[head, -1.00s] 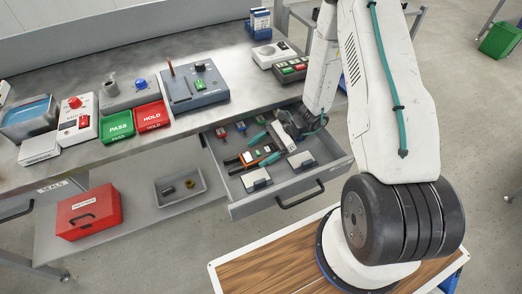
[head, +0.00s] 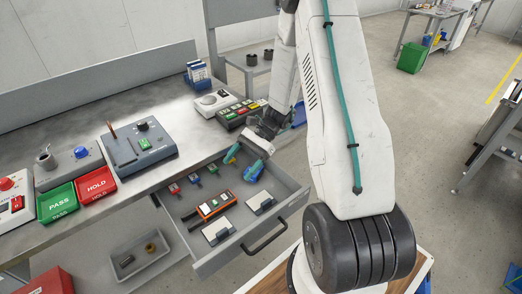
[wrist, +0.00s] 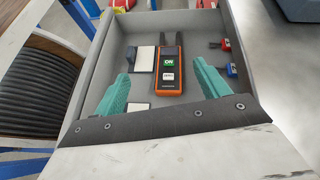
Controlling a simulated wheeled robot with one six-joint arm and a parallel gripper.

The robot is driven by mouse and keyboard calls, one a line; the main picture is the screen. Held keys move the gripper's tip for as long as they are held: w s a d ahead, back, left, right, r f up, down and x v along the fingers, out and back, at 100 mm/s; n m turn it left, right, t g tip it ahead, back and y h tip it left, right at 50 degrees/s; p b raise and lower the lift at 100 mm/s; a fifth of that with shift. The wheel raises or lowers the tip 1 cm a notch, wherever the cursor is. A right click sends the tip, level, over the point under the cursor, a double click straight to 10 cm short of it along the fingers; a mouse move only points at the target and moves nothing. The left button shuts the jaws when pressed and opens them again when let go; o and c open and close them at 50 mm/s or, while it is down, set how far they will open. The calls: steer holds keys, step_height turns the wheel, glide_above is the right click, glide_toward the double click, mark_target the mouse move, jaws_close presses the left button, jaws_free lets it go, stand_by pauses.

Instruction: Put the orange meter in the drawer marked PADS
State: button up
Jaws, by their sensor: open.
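The orange meter (head: 216,206) lies in an open grey drawer (head: 172,226). In the wrist view the meter (wrist: 168,72) lies face up with a green ON display and two dark prongs at its far end. My gripper (head: 243,162) is open with teal fingers, above the back right part of the drawer. In the wrist view the fingers of my gripper (wrist: 161,72) are apart, with the meter seen between them and nothing held. No PADS marking shows in any current view; the open drawer's label cannot be read.
Beside the meter lie two pale-topped blocks (head: 217,231) and several small coloured connectors (head: 194,178). On the bench above stand a green PASS tray (head: 57,203), a red HOLD tray (head: 96,187) and a blue-grey tester (head: 140,148). A grey bin (head: 139,258) sits on the lower shelf.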

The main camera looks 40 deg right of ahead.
steer(key=s+a+r+n+g+h, duration=0.1)
steer(key=s+a+r+n+h, duration=0.25)
steer(key=r, duration=0.65)
steer(key=s+a+r+n+h, duration=0.3)
steer(key=s+r+n, duration=0.2)
steer(key=r, duration=0.4)
steer(key=s+r+n+t+h, duration=0.4)
steer(key=s+r+n+h, duration=0.2)
steer(key=s, duration=0.7)
steer(key=shift+s+r+n, duration=0.15)
steer(key=shift+r+n, duration=0.3)
steer(key=shift+r, duration=0.9)
